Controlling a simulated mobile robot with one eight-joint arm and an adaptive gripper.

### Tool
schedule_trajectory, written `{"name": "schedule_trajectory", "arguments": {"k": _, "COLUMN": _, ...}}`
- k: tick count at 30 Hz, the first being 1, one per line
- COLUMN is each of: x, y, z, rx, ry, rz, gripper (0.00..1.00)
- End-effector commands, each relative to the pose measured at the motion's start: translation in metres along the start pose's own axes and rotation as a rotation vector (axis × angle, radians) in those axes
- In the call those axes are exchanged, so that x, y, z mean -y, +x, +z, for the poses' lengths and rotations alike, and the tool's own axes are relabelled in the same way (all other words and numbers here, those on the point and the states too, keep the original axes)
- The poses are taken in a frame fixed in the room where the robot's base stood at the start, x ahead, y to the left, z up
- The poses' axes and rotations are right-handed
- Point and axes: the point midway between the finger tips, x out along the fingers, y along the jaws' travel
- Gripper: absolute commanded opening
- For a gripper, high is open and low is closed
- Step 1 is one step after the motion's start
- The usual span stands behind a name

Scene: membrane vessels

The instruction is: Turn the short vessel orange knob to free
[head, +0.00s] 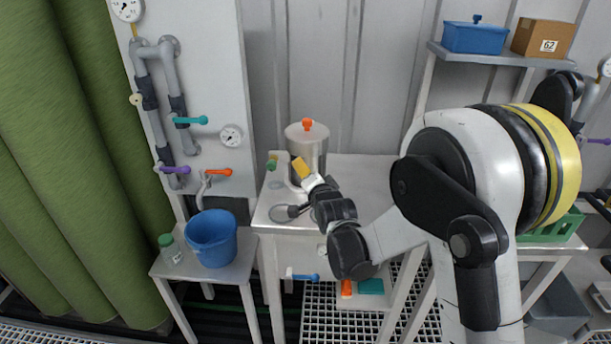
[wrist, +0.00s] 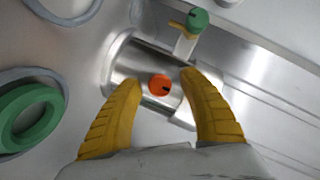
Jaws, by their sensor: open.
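In the wrist view, an orange knob (wrist: 159,85) with a dark mark sits on a shiny metal vessel (wrist: 125,62). My gripper (wrist: 184,80) is open, with one yellow finger on each side below the knob; the right tip is close to it, and contact cannot be told. A green knob (wrist: 197,20) with a yellow part stands above. In the head view, a steel vessel (head: 306,148) with an orange top knob (head: 307,124) stands on the white table. My gripper (head: 301,168) is in front of it. I cannot tell whether both views show the same orange knob.
A green knob (head: 271,165) is just left of my gripper in the head view. A blue bucket (head: 211,238) and a green-capped bottle (head: 169,247) stand on a lower table at left. Wall pipes with coloured levers are behind them. The table right of the vessel looks clear.

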Motion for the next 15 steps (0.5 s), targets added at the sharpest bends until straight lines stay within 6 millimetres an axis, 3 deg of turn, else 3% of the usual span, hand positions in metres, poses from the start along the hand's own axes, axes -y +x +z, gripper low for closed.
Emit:
{"name": "schedule_trajectory", "arguments": {"k": 6, "x": 0.0003, "y": 0.0003, "z": -0.0003, "rx": 0.000, "ry": 0.000, "rz": 0.000, "gripper": 0.48}}
{"name": "schedule_trajectory", "arguments": {"k": 7, "x": 0.0003, "y": 0.0002, "z": -0.0003, "rx": 0.000, "ry": 0.000, "rz": 0.000, "gripper": 0.44}}
{"name": "schedule_trajectory", "arguments": {"k": 11, "x": 0.0003, "y": 0.0001, "z": -0.0003, "rx": 0.000, "ry": 0.000, "rz": 0.000, "gripper": 0.04}}
{"name": "schedule_trajectory", "arguments": {"k": 15, "x": 0.0003, "y": 0.0001, "z": -0.0003, "rx": 0.000, "ry": 0.000, "rz": 0.000, "gripper": 0.00}}
